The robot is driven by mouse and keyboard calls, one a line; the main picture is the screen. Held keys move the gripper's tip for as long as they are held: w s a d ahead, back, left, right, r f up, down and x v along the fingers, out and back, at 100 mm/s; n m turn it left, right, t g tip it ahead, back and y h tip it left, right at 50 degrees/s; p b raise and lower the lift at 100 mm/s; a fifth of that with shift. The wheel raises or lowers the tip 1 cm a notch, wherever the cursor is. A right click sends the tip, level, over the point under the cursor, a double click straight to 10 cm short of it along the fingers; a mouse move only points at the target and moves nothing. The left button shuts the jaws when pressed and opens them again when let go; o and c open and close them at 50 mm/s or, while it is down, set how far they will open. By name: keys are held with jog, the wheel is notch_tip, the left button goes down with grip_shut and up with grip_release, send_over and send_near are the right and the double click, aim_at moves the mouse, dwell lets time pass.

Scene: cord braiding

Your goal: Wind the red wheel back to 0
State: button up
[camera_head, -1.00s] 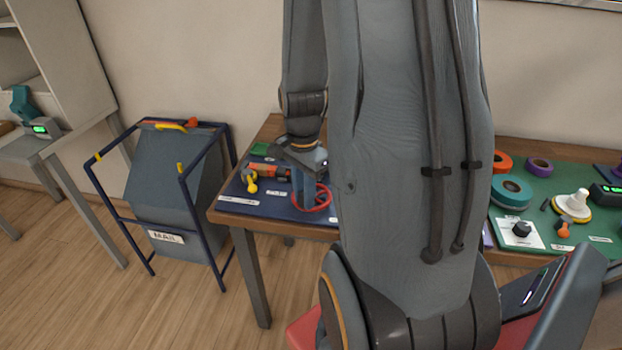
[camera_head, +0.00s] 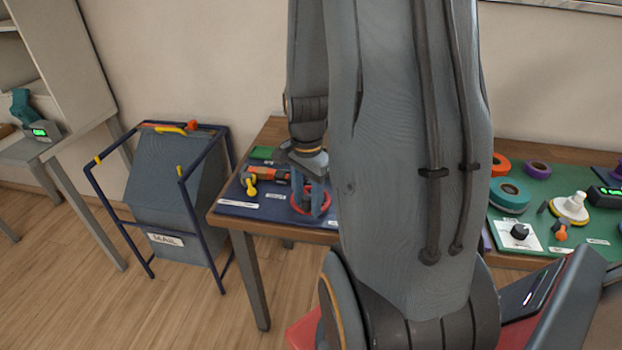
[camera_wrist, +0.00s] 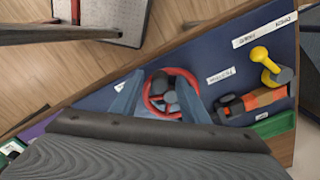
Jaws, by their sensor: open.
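The red wheel (camera_head: 325,198) lies on the dark blue mat on the wooden table, partly hidden behind my gripper and arm in the head view. In the wrist view the red wheel (camera_wrist: 190,76) shows its rim around a dark hub, between my gripper's two blue-grey fingers. My gripper (camera_head: 312,205) points down at the wheel. In the wrist view my gripper (camera_wrist: 160,98) is open, one finger on each side of the hub. I cannot tell whether the fingers touch the wheel. No scale or number can be read at the wheel.
An orange and grey tool (camera_wrist: 258,102) and a yellow-knobbed handle (camera_wrist: 262,58) stand close to the wheel on the blue mat (camera_wrist: 205,52). A grey mail bin (camera_head: 165,190) stands left of the table. A green mat (camera_head: 480,232) with tape rolls lies to the right.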

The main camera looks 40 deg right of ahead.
jog(key=shift+r, duration=0.1)
jog(key=shift+r+b, duration=0.3)
jog(key=shift+r, duration=3.5)
jog(key=s+a+f+n, duration=0.2)
jog(key=s+a+n, duration=0.1)
jog(key=a+n, duration=1.4)
jog(key=shift+a+t, duration=0.2)
jog(key=shift+t, duration=0.1)
